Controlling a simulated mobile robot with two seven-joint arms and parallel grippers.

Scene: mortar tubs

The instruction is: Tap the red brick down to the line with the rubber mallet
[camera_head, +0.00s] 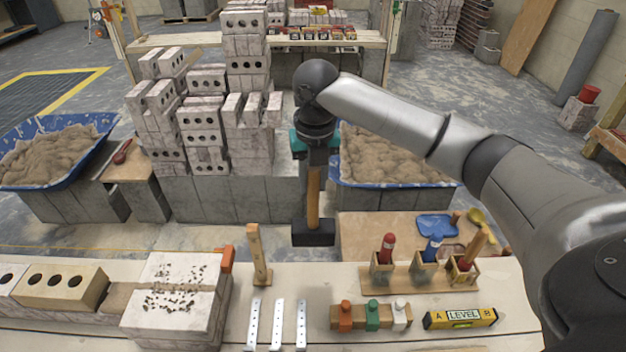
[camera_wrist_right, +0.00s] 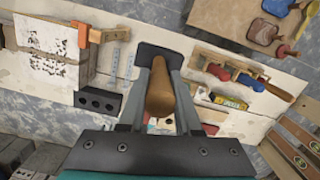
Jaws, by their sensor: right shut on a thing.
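My right gripper (camera_head: 313,158) is shut on the handle of the rubber mallet (camera_head: 313,233). The mallet hangs with its wooden handle upright and its black head at the bottom, above the far edge of the bench. In the right wrist view its handle (camera_wrist_right: 160,90) sits between the fingers, with the black head beyond. I cannot make out a clearly red brick. A tan brick with holes (camera_head: 57,289) lies at the left of the bench, left of a pale block with dark speckles (camera_head: 172,288). An orange piece (camera_head: 227,259) sits at the block's far right corner. My left gripper is not in view.
A wooden post (camera_head: 259,255), pale strips (camera_head: 277,323), colored blocks (camera_head: 372,315), a tool rack (camera_head: 420,278) and a yellow level (camera_head: 460,318) occupy the bench. A dark holed brick (camera_wrist_right: 98,101) shows in the wrist view. Blue tubs (camera_head: 60,150) and brick stacks stand behind.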

